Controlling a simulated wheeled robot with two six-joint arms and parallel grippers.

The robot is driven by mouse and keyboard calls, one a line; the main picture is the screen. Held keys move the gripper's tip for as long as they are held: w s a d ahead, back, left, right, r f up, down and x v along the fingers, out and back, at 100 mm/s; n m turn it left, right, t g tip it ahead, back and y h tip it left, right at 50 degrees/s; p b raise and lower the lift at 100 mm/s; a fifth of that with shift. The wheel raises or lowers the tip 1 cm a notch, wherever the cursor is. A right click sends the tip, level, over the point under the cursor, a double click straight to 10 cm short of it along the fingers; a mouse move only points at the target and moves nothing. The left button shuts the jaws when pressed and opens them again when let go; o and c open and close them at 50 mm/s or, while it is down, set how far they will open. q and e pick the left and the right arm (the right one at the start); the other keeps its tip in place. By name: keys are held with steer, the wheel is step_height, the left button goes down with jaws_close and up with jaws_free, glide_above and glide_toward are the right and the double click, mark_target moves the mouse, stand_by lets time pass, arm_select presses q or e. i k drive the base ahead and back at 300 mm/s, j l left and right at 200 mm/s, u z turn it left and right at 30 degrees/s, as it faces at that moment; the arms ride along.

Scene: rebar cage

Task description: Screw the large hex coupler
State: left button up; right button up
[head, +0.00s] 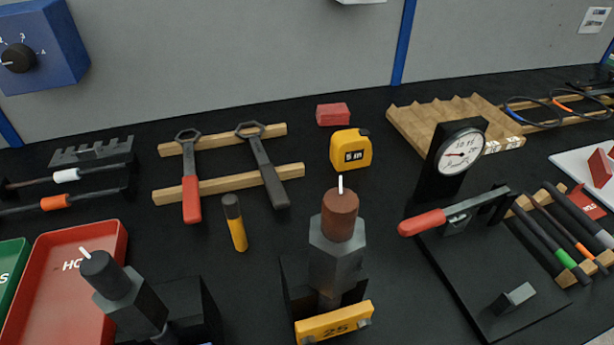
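A large grey hex coupler (335,255) sits upright in a black stand at the bottom middle, behind a yellow plate marked 25 (335,326). A reddish-brown round piece (340,214) with a white mark sits on top of it. A second grey hex coupler (142,312) stands in a black holder at the bottom left, with a dark round piece (105,274) and a white mark on top. Two ring-ended wrenches lie on wooden strips: one with a red handle (191,200), one with a dark handle (270,185). Neither of my grippers is in view.
A yellow-black marker (236,222), a yellow tape measure (351,150) and a red block (333,114) lie behind the couplers. A dial gauge (461,150) and a red-handled clamp (422,222) stand right. A red tray (116,240) is left. Bare table separates marker and stand.

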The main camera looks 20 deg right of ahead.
mark_target(336, 244)
steer(key=k+j, duration=0.15)
steer(key=k, duration=0.45)
steer(key=k+j, duration=0.2)
steer(key=k, duration=0.45)
steer(key=k+j, duration=0.15)
steer(key=k, duration=0.45)
steer(key=j+z, duration=0.05)
